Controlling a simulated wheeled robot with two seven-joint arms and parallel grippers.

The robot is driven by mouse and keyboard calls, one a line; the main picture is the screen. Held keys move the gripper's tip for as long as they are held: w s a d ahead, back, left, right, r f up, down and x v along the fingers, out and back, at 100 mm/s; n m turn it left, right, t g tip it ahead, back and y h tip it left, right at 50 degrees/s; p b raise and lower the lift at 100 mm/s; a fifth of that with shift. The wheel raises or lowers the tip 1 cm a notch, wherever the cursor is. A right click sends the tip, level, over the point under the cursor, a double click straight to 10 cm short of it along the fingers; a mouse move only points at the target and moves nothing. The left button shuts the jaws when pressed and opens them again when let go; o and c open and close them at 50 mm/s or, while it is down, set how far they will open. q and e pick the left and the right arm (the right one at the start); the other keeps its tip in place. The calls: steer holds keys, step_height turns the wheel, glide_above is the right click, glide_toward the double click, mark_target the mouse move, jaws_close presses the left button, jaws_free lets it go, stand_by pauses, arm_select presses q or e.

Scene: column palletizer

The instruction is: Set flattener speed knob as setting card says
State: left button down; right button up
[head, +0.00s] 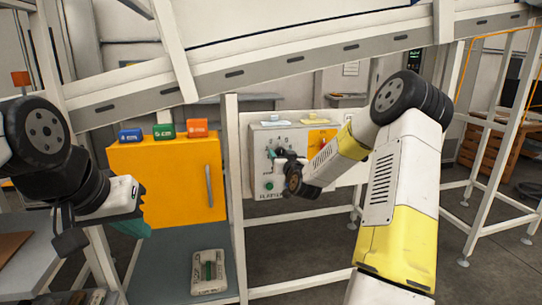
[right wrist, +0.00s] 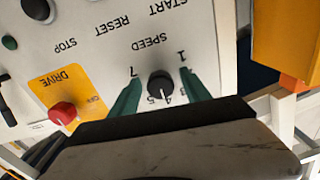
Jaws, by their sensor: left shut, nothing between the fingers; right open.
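The black speed knob (right wrist: 160,84) is on the grey control panel (right wrist: 110,40), under an upside-down SPEED label in the right wrist view. Its white pointer line faces down in that picture, near the 4 and 5; the exact setting is hard to read. My right gripper (right wrist: 160,92) is open, its green fingers on either side of the knob; contact cannot be told. In the head view my right gripper (head: 276,158) is at the panel (head: 258,178) and hides the knob. I cannot identify the setting card.
The orange cabinet (head: 165,185) carries blue (head: 130,135), green (head: 164,131) and orange (head: 197,128) boxes. A red drive knob (right wrist: 62,112) on a yellow plate is close to my right gripper. A sloped conveyor (head: 270,65) crosses above.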

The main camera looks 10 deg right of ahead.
jaws_close()
steer(key=shift+m, duration=0.3)
steer(key=m, duration=0.3)
steer(key=shift+a+m, duration=0.1)
steer(key=shift+m, duration=2)
jaws_free()
